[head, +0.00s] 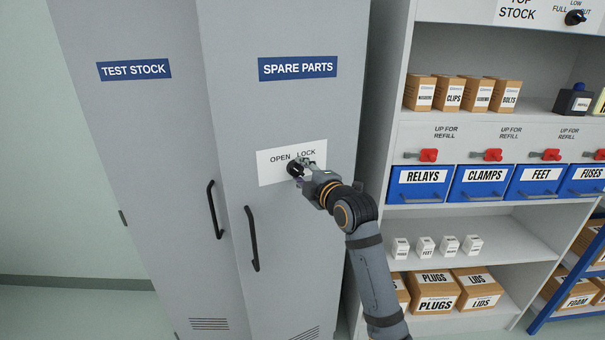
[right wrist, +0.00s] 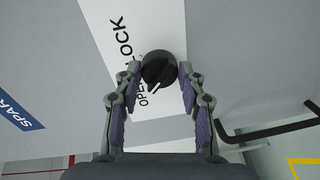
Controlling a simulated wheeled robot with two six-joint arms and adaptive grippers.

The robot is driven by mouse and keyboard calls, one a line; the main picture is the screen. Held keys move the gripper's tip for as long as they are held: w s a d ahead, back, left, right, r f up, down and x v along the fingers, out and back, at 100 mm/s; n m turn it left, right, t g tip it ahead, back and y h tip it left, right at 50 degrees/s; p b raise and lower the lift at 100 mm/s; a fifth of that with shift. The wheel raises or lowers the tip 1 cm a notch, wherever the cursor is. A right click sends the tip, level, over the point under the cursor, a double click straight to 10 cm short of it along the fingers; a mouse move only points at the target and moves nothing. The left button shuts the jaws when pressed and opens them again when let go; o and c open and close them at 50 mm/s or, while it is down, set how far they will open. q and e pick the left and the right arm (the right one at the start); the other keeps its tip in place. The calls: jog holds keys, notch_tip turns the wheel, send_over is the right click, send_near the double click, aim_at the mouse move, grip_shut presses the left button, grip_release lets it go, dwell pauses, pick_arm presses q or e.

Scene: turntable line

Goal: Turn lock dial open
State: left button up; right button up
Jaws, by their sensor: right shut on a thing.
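The lock dial is a round black knob (head: 294,169) on a white plate (head: 276,174) marked OPEN and LOCK, on the SPARE PARTS cabinet door (head: 291,108). My right gripper (head: 300,170) is at the dial, shut on it. In the right wrist view the dial (right wrist: 158,67) sits between the two fingertips, one on each side. A short white mark on the dial slants to the lower left there, toward the word OPEN. In the head view the gripper partly hides the dial and plate. My left gripper is not in view.
Black bar handles stand out from the SPARE PARTS door (head: 251,239) and the TEST STOCK door (head: 215,210). A shelf unit on the right holds blue bins (head: 419,197), small boxes and red levers (head: 428,155). The wall and floor at the left are clear.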

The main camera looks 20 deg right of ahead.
jog(key=o, duration=1.2)
jog(key=shift+c, duration=0.2)
jog(key=s+d+r, duration=0.1)
jog(key=s, duration=1)
jog(key=shift+s+d, duration=0.4)
